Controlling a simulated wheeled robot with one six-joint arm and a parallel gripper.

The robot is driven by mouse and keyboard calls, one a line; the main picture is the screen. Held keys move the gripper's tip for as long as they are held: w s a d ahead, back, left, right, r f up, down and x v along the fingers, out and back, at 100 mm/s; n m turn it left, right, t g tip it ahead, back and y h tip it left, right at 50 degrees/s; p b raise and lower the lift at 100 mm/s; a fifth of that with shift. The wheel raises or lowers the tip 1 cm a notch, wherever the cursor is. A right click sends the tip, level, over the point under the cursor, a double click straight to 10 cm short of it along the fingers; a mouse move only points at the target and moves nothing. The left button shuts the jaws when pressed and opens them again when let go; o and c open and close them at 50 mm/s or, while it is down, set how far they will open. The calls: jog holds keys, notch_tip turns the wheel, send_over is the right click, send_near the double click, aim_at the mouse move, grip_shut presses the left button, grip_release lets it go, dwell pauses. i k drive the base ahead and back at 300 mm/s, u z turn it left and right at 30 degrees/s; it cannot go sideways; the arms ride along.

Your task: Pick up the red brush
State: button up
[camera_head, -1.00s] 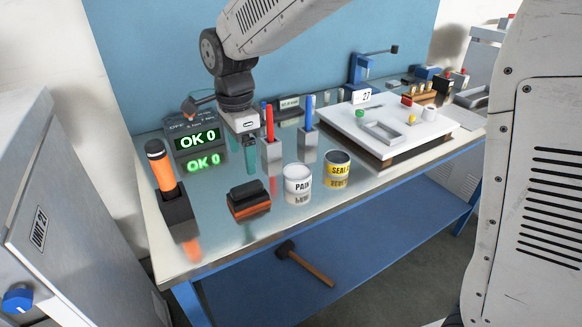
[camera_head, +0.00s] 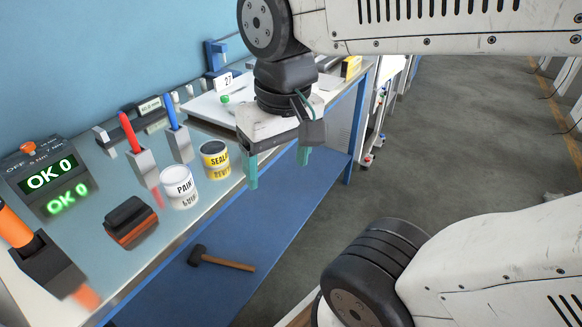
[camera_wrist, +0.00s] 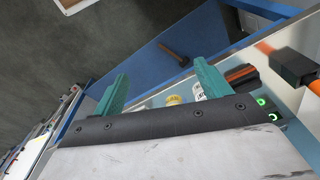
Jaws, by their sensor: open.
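The red brush (camera_head: 130,132) stands upright, slightly tilted, in a grey metal holder (camera_head: 145,166) on the bench, left of a blue brush (camera_head: 172,112) in a similar holder. My gripper (camera_head: 278,168) is open and empty, with teal fingers apart and pointing down. It is to the right of the red brush and apart from it, near the bench's front edge in the picture. In the wrist view my gripper's fingers (camera_wrist: 160,80) are spread with nothing between them. I cannot make out the red brush there.
A PAINT can (camera_head: 180,190) and a SEALER can (camera_head: 214,161) stand right of the holders. A black-and-orange block (camera_head: 130,222) lies in front. An orange-handled tool (camera_head: 14,228) is at left. A hammer (camera_head: 222,262) lies on the blue lower shelf. Open floor is at right.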

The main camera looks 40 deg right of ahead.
aim_at(132, 137)
jog(key=u, duration=0.5)
jog(key=i, duration=0.7)
jog(key=z, duration=0.35)
